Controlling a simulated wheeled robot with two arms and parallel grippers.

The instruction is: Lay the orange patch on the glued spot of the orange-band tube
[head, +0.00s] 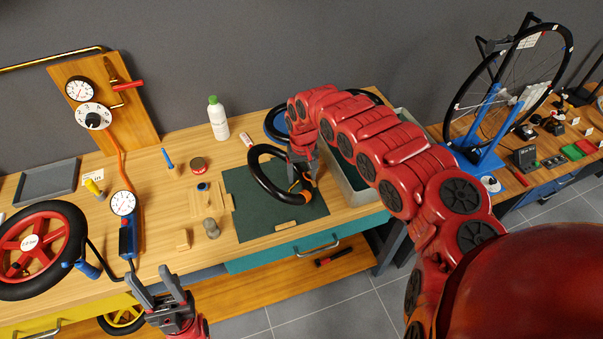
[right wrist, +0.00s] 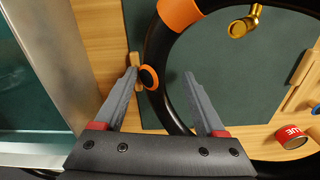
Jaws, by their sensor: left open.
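The orange-band tube (head: 264,180) is a black ring lying on the dark green mat. Its orange band (right wrist: 180,12) and brass valve (right wrist: 240,26) show in the right wrist view. The orange patch (right wrist: 149,77), a small black oval with an orange rim, is at the tube's outer edge, beside my left-hand fingertip in that view. I cannot tell whether it touches the tube. My right gripper (right wrist: 160,75) is open, its fingers apart with the tube and patch between them. My left gripper (head: 160,285) is open and empty near the bench's front edge. The glued spot is not distinguishable.
A grey-walled bin (head: 350,192) stands right of the mat (head: 252,222), partly behind my right arm. A blue-marked tube (head: 272,124) lies behind. A red tin (head: 198,165), white bottle (head: 218,120) and red-rimmed wheel (head: 38,245) are to the left.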

